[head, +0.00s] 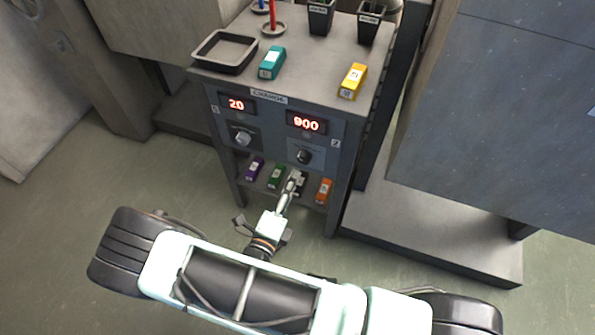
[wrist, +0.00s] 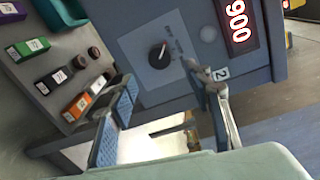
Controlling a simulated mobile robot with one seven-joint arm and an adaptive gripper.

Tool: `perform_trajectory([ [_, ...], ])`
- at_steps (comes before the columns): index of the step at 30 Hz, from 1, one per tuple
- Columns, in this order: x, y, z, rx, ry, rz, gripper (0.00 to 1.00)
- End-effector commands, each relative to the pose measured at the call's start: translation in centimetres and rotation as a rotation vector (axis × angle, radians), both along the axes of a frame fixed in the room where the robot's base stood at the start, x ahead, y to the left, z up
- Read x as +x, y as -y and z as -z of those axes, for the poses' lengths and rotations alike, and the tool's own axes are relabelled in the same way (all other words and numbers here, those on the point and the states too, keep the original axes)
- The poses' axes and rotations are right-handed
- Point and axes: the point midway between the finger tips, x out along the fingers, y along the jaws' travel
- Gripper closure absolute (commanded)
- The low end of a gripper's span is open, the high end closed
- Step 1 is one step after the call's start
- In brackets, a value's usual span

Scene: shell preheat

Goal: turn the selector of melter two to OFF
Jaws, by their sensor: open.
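The selector of melter two is a dark round knob (head: 304,156) on the right panel of the console, under the red display reading 900 (head: 306,122) and beside the label 2. In the wrist view the selector (wrist: 158,55) is a black knob with a pale pointer mark on a grey plate; the small lettering beside it is unreadable. My gripper (head: 297,177) is just below and in front of the knob. In the wrist view its two fingers (wrist: 163,77) stand wide apart with nothing between them, and the knob shows beyond the fingertips, apart from them.
Melter one's knob (head: 243,139) and its display reading 20 (head: 236,104) are to the left. A shelf below holds purple, green and orange boxes (head: 323,190). The console top bears a black tray (head: 225,51), teal and yellow boxes (head: 353,81) and dark cups.

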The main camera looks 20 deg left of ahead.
Motion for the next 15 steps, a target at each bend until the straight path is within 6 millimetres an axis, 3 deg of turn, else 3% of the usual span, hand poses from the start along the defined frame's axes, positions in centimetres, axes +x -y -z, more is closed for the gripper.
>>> perform_trajectory([
  [6,-3.5,-0.3,-0.2,0.001,-0.001,-0.001,0.54],
  [15,-4.4,-0.3,-0.3,0.000,0.000,0.001,0.54],
])
